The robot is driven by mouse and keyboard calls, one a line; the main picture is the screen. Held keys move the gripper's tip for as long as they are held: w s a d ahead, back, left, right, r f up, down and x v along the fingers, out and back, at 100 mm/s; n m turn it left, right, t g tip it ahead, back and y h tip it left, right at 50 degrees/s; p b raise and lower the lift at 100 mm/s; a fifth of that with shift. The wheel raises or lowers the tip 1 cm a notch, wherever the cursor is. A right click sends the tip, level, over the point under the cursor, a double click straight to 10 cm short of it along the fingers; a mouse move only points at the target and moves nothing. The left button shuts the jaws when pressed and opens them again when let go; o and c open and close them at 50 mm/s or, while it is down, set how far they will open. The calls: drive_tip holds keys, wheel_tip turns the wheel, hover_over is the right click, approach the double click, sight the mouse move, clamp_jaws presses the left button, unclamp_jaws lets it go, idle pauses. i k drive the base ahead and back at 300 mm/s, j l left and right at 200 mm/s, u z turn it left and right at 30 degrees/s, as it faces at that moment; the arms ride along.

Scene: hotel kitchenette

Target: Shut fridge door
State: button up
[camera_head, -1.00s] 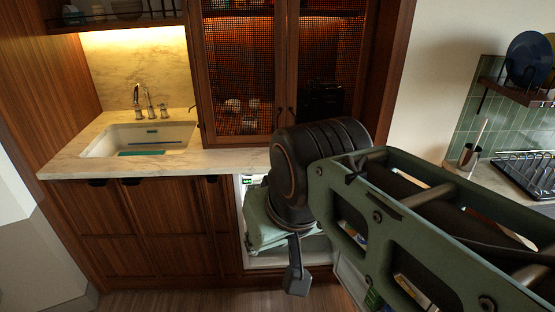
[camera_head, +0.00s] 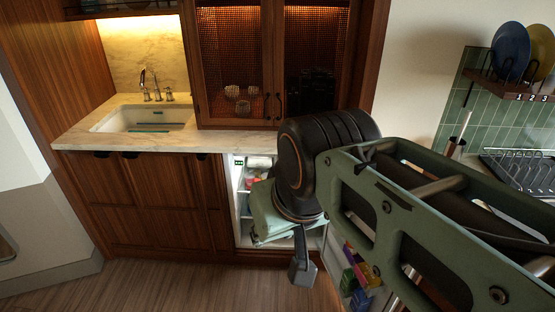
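The fridge (camera_head: 233,192) is built in under the counter, and its white lit interior with shelves is exposed to the left of my arm. The fridge door (camera_head: 335,250) stands open on the right side of the opening. Its inner side carries colourful packages (camera_head: 358,278). My green arm hides much of the door and part of the interior. My gripper (camera_head: 302,265) hangs below the wrist, in front of the fridge opening in this view. Only a dark finger part of it shows, so its opening is unclear. I cannot tell whether it touches the door.
A marble counter (camera_head: 75,138) with a sink (camera_head: 143,120) runs above wooden cabinet fronts (camera_head: 150,205). A glazed cupboard (camera_head: 235,70) stands on the counter. A dish rack (camera_head: 520,165) and plate shelf (camera_head: 510,82) are at right. The wooden floor (camera_head: 180,285) at front left is clear.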

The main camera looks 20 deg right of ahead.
sight(335, 258)
drive_tip(key=k+l+u, duration=0.15)
drive_tip(key=k+l, duration=0.25)
drive_tip(key=l, duration=0.3)
drive_tip(key=k+l+u, duration=0.15)
drive_tip(key=k+l, duration=0.25)
drive_tip(key=l, duration=0.25)
drive_tip(key=k+l+u, duration=0.15)
drive_tip(key=k+l, duration=0.3)
drive_tip(key=l, duration=0.15)
drive_tip(key=k+l+u, duration=0.1)
drive_tip(key=l, duration=0.25)
drive_tip(key=k+l, duration=0.35)
drive_tip(key=l, duration=0.35)
drive_tip(key=l+u, duration=0.1)
drive_tip(key=l, duration=0.35)
drive_tip(key=k+l+u, duration=0.1)
drive_tip(key=l, duration=0.35)
drive_tip(key=i+j, duration=0.7)
drive_tip(key=i+u, duration=0.05)
